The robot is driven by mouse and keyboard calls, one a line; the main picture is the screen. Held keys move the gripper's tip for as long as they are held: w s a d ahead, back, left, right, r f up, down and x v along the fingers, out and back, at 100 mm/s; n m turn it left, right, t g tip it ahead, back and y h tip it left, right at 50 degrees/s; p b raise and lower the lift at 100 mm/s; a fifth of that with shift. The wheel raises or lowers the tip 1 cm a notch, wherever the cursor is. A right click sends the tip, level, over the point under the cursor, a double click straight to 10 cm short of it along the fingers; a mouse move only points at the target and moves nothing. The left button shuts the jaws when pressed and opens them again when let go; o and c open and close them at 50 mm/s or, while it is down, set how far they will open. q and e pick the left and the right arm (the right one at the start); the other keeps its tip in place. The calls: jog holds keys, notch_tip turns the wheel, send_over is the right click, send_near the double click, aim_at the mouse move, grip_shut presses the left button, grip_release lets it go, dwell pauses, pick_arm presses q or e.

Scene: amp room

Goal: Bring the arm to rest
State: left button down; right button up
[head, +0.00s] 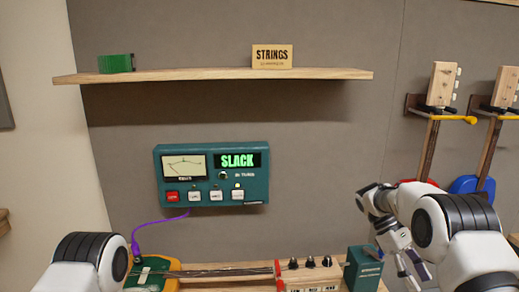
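My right arm reaches in from the right, and its gripper (413,268) points down at the lower right. Its two fingers look spread apart with nothing seen between them. It is just right of a teal box (363,270), with a small gap between them in the picture. My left arm shows only as a white and black link at the lower left. My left gripper is out of the picture.
A bench holds a wooden string rig (240,276) with black knobs and a yellow-green device (150,275) with a purple cable. A teal meter unit (212,175) on the wall reads SLACK. A shelf (210,75) is above. Instruments (432,140) hang at the right.

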jog(key=s+a+f+n+g+y+b, duration=0.1)
jog(key=s+a+f+n+g, duration=0.15)
jog(key=s+f, duration=1.25)
jog(key=s+a+f+m+t+y, duration=0.25)
jog(key=s+a+f+m, duration=0.2)
jog(key=s+f, duration=0.5)
jog(key=s+a+f+m+t+y, duration=0.2)
jog(key=s+a+f+m+t, duration=0.25)
jog(key=s, duration=0.75)
pick_arm(q)
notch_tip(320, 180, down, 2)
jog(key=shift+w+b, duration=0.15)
jog(key=shift+b, duration=0.2)
pick_arm(e)
jog(key=w+t, duration=0.1)
jog(key=w, duration=0.1)
jog(key=w+f+t, duration=0.1)
jog(key=w+m+t, duration=0.1)
jog(key=w+t, duration=0.1)
jog(key=shift+w+a+f, duration=0.15)
jog(key=shift+w+f, duration=0.15)
jog(key=shift+w, duration=0.05)
